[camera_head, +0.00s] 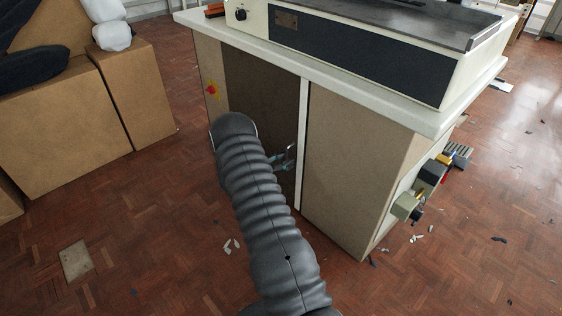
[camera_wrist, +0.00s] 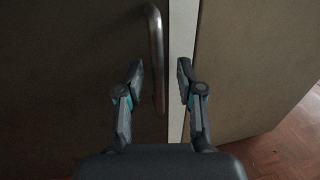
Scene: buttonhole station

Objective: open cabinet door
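The cabinet door (camera_head: 262,95) is the dark brown panel in the front of the machine's cabinet, and it looks shut. It also fills the left of the wrist view (camera_wrist: 60,70). Its metal bar handle (camera_wrist: 157,50) runs upright near the door's right edge, beside a pale strip. My gripper (camera_wrist: 161,68) is open, with one finger on each side of the handle in the wrist view. I cannot tell whether a finger touches it. In the head view my gripper (camera_head: 281,161) is small at the handle, partly hidden behind my arm.
A white-edged worktop (camera_head: 345,92) with a machine overhangs the cabinet. A beige panel (camera_head: 350,165) is right of the door. Cardboard-coloured boxes (camera_head: 60,130) stand at the left. Small scraps (camera_head: 231,246) lie on the wooden floor. Floor between boxes and cabinet is mostly clear.

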